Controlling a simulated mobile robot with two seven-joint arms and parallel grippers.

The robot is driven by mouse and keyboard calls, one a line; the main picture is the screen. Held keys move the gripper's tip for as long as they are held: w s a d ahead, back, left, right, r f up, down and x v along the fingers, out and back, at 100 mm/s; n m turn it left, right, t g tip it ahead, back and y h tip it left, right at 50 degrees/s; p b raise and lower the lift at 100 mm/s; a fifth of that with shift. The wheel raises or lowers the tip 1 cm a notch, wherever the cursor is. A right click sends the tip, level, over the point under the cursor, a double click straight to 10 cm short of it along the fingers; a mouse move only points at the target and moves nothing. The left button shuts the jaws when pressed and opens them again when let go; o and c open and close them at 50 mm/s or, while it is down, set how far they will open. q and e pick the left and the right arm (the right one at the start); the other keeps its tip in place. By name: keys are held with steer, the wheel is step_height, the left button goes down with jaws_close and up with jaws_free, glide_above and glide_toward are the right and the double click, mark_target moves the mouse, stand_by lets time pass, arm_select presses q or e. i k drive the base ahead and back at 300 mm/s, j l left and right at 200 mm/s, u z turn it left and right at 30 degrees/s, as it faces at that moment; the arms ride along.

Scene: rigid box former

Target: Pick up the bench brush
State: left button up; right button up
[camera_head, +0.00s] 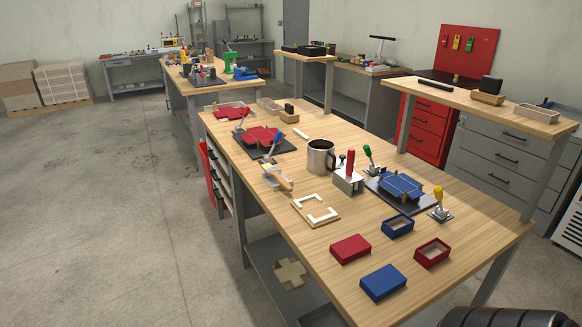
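No object is clearly recognisable as the bench brush. A small tool with a wooden handle (284,184) and a pale head lies near the left edge of the front workbench (225,127); I cannot tell whether it is a brush. A long dark bar (435,86) lies on the right-hand bench and is too small to identify. Neither of my grippers shows in the head view.
On the front bench stand a steel mug (320,157), a blue former on a black plate (401,186), a red former (262,138), a pale square frame (316,210), and red and blue boxes (382,282). Floor is clear at left.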

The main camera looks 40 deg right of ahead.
mark_target(272, 171)
steer(key=i+j+z, duration=0.1)
steer(key=z, duration=0.35)
steer(key=i+j+z, duration=0.15)
steer(key=z, duration=0.35)
steer(key=i+j+z, duration=0.25)
steer(key=z, duration=0.2)
steer(key=i+j+z, duration=0.1)
steer(key=j+z, duration=0.15)
steer(key=z, duration=0.2)
steer(key=j+z, duration=0.25)
steer(key=z, duration=0.25)
steer(key=i+j+z, duration=0.1)
steer(key=j+z, duration=0.65)
steer(key=i+j, duration=0.05)
steer(key=j, duration=0.05)
